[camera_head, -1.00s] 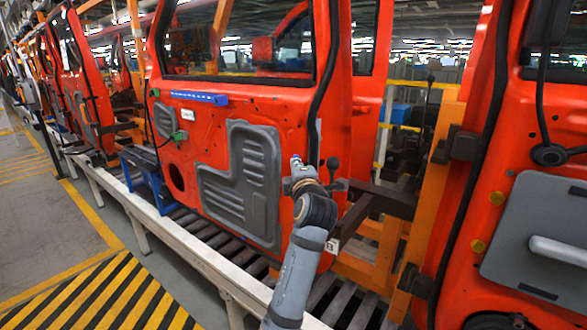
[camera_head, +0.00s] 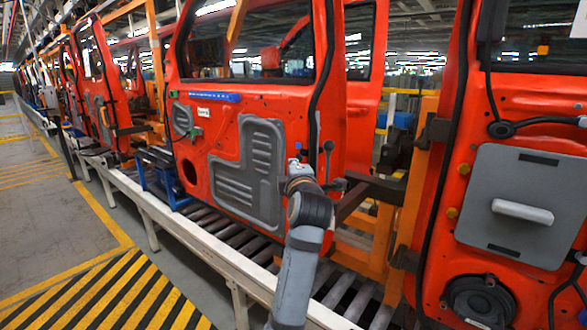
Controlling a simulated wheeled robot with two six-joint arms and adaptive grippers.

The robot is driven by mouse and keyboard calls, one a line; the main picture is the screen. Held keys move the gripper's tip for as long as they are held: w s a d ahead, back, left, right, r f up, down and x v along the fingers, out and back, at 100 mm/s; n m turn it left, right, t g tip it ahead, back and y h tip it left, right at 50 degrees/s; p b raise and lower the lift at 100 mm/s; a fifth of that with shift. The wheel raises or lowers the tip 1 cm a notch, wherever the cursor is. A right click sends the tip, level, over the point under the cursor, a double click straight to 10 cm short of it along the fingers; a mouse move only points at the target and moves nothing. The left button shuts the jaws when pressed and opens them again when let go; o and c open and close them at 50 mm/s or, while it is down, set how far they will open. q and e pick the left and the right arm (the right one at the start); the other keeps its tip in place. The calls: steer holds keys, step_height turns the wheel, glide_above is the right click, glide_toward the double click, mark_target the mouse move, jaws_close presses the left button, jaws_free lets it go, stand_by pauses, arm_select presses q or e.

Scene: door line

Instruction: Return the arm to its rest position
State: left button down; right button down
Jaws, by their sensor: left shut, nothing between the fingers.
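My left arm comes up from the bottom middle of the head view, grey with a dark wrist. Its gripper (camera_head: 297,163) is small in the picture, pointing away from me toward the red door (camera_head: 225,150) in the middle. It is shut and I see nothing held in it. It overlaps the right edge of the door's grey panel (camera_head: 250,175); I cannot tell whether it touches the door. The fingertips are partly hidden by the wrist. My right gripper is not in view.
A second red door (camera_head: 450,150) with a grey cover (camera_head: 520,205) stands close on the right. A roller conveyor (camera_head: 185,238) with a pale rail runs below the doors. More red doors recede left. Grey floor with yellow-black stripes (camera_head: 115,295) is clear at lower left.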

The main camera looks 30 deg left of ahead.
arm_select(q)
steer(key=s+d+f+m+g+h, duration=0.1)
steer(key=s+f+m+g+h, duration=0.15)
steer(key=s+f+m, duration=0.75)
steer(key=d+f+m+g+h, duration=0.1)
steer(key=f+m+g+h, duration=0.15)
steer(key=f, duration=1.55)
steer(key=s+d+f+m+g+h, duration=0.3)
steer(key=s+f+m, duration=0.4)
steer(key=s, duration=0.4)
steer(key=s+d+f+m+g+h, duration=0.2)
steer(key=s+d+f+m+g, duration=0.15)
steer(key=s+f+m, duration=0.6)
steer(key=s+a+f+n, duration=0.1)
steer(key=s+f+n, duration=0.1)
steer(key=f, duration=1.1)
steer(key=s+a+f+n, duration=0.1)
steer(key=s+a+f, duration=0.1)
steer(key=f, duration=1.1)
steer(key=s+f+g, duration=0.1)
steer(key=s+f, duration=1.3)
steer(key=s, duration=0.4)
steer(key=shift+a+f+g, duration=0.35)
steer(key=shift+a+f, duration=0.05)
